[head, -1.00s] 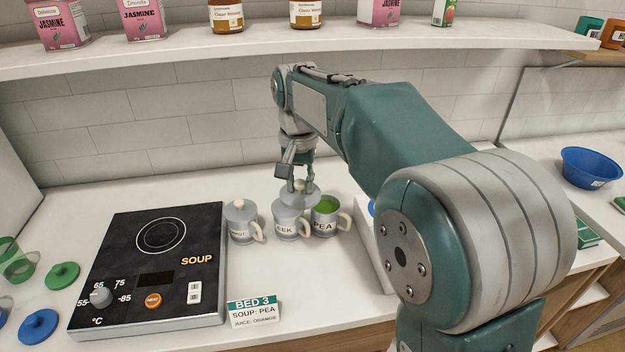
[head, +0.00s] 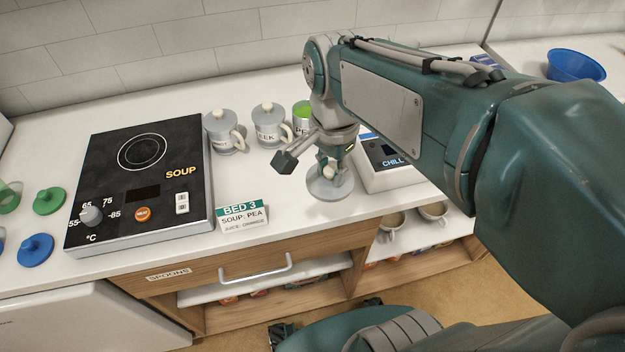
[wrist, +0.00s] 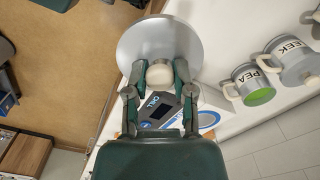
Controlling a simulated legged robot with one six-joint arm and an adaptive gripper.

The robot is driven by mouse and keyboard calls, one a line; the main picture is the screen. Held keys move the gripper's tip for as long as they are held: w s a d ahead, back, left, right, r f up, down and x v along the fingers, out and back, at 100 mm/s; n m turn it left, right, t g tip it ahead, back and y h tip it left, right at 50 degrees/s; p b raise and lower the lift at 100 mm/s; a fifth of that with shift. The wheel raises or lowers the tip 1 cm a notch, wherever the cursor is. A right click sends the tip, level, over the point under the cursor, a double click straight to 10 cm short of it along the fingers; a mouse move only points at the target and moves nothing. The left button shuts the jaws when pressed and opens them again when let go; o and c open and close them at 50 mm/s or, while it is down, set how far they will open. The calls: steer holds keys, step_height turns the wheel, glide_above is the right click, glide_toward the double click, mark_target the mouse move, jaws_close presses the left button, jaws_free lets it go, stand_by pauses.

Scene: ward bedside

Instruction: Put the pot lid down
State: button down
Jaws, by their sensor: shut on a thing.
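My gripper (head: 332,163) is shut on the knob of a grey pot lid (head: 329,188), close over the counter's front part, left of the chill unit. In the wrist view the lid (wrist: 158,40) is a round grey disc, with its pale knob between my fingers (wrist: 159,75). I cannot tell whether the lid touches the counter. The pea pot (wrist: 251,84) is uncovered and shows green soup; in the head view it (head: 301,112) is partly hidden behind my arm. The leek pot (head: 269,126) and another grey pot (head: 223,132) have their lids on.
A hotplate (head: 140,180) stands at left, with green (head: 49,200) and blue (head: 37,250) lids beside it. A bed 3 card (head: 242,215) stands near the front edge. The chill unit (head: 388,165) is right of the lid. Counter between card and pots is clear.

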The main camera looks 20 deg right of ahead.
mark_target(343, 195)
steer(key=shift+m, duration=0.8)
steer(key=s, duration=0.1)
steer(key=s+f, duration=0.1)
steer(key=s+d+f, duration=0.1)
steer(key=s, duration=0.1)
steer(key=shift+w+f, duration=0.1)
steer(key=shift+f, duration=0.15)
steer(key=w+f, duration=0.3)
steer(key=w, duration=0.1)
steer(key=w+f, duration=0.3)
steer(key=w, duration=0.2)
steer(key=w+a+f, duration=0.1)
steer(key=w+f, duration=0.2)
steer(key=w, duration=0.1)
steer(key=shift+w+f, duration=0.35)
steer(key=shift+f, duration=1.55)
steer(key=shift+c, duration=2.3)
jaws_free()
steer(key=shift+f, duration=0.1)
